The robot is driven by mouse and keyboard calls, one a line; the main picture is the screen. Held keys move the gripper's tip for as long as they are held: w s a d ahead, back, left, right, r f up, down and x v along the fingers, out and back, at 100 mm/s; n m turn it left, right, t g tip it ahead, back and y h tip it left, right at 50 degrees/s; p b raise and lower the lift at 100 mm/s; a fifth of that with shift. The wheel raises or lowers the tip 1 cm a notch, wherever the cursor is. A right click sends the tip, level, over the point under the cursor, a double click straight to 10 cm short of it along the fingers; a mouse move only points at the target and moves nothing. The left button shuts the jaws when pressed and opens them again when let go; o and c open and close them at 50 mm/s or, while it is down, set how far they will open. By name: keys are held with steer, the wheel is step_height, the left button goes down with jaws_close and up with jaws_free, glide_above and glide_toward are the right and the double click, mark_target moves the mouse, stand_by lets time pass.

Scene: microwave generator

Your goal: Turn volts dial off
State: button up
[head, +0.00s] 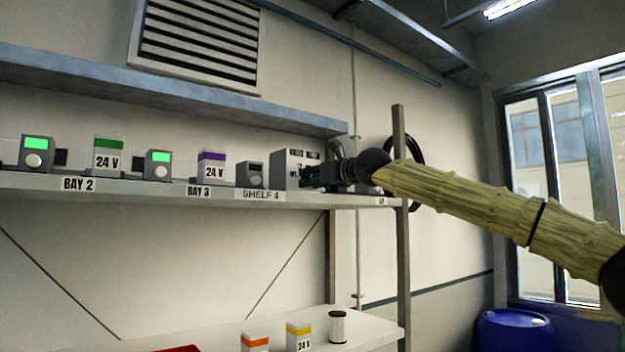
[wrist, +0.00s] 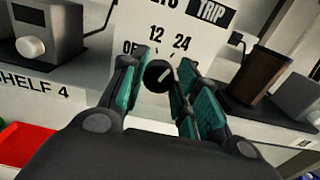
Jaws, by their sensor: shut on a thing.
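The volts dial (wrist: 158,76) is a round black knob on a white panel (wrist: 205,48). Its pale mark points up and right, roughly towards the "24" label. "12" is printed above it and a partly hidden "OF" to the upper left. My gripper (wrist: 161,66) has its teal-padded fingers on either side of the knob, shut on it. In the head view my gripper (head: 322,175) reaches from the right to the front of the grey unit (head: 289,158) that bears the panel, and hides the dial.
The unit stands at the right end of the upper shelf (head: 130,184). An upright post (head: 399,240) is close to my arm.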

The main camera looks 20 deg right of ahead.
steer(key=shift+r+n+p, duration=0.2)
steer(key=shift+n+p, duration=0.5)
steer(key=shift+p, duration=0.35)
steer(key=shift+f+n+p, duration=0.15)
steer(key=shift+n+p, duration=0.6)
steer(key=shift+n, duration=0.05)
steer(key=o, duration=1)
steer(key=shift+w+f, duration=0.15)
steer(key=shift+w, duration=0.1)
